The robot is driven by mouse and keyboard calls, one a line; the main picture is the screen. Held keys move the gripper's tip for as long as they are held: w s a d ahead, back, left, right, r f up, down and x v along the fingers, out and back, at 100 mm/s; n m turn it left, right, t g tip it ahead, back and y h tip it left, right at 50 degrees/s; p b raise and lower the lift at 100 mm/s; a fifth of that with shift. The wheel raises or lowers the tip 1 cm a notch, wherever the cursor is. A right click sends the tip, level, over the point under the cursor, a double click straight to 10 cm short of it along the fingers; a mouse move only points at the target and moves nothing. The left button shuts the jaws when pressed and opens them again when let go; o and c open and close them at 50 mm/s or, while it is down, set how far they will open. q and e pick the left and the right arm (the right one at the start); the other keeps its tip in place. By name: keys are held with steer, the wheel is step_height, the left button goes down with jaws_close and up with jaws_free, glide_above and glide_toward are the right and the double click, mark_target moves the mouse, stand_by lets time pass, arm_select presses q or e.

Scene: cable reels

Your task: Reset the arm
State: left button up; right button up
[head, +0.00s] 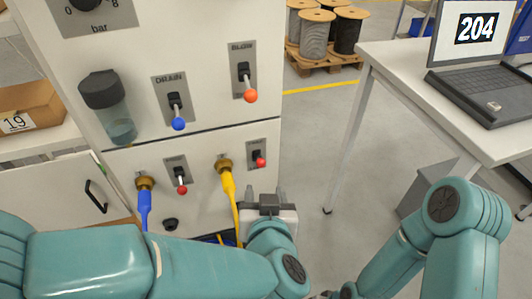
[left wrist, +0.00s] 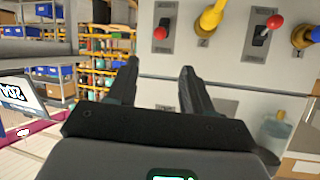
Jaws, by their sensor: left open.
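My left arm comes in from the left across the bottom of the head view. Its gripper (head: 265,193) is open and empty, in front of the lower panel, right of the yellow hose plug (head: 228,185) and below a red-tipped lever (head: 260,161). In the left wrist view the two dark fingers (left wrist: 158,70) stand apart with nothing between them. The panel appears turned over there, with the yellow plug (left wrist: 211,18) and red-tipped levers beyond the fingers. My right arm's teal links (head: 465,215) fold at the lower right; its gripper is out of sight.
A blue hose plug (head: 144,205) sits left on the panel. Above are the blue DRAIN lever (head: 178,122), the orange-red BLOW lever (head: 250,95) and a filter bowl (head: 110,110). A white table (head: 400,62) with a laptop (head: 480,85) stands right. Open floor lies between.

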arm_select(q)
steer(key=w+a+f+g+h, duration=0.1)
steer(key=a+f+g, duration=0.2)
steer(key=f, duration=0.7)
steer(key=w+a+f+g+h, duration=0.1)
steer(key=a+f+g, duration=0.15)
steer(key=f, duration=0.85)
steer(key=s+a+f+n+g+h, duration=0.1)
steer(key=s+a+f+g, duration=0.1)
steer(key=s+f, duration=0.5)
steer(key=s+a+f+n+g+h, duration=0.1)
steer(key=s+a+f+g+h, duration=0.1)
steer(key=s+f+g, duration=0.3)
steer(key=s+a+f, duration=0.1)
steer(key=s+f, duration=0.1)
steer(key=s, duration=0.2)
steer(key=shift+s+a, duration=0.15)
steer(key=shift+a, duration=0.05)
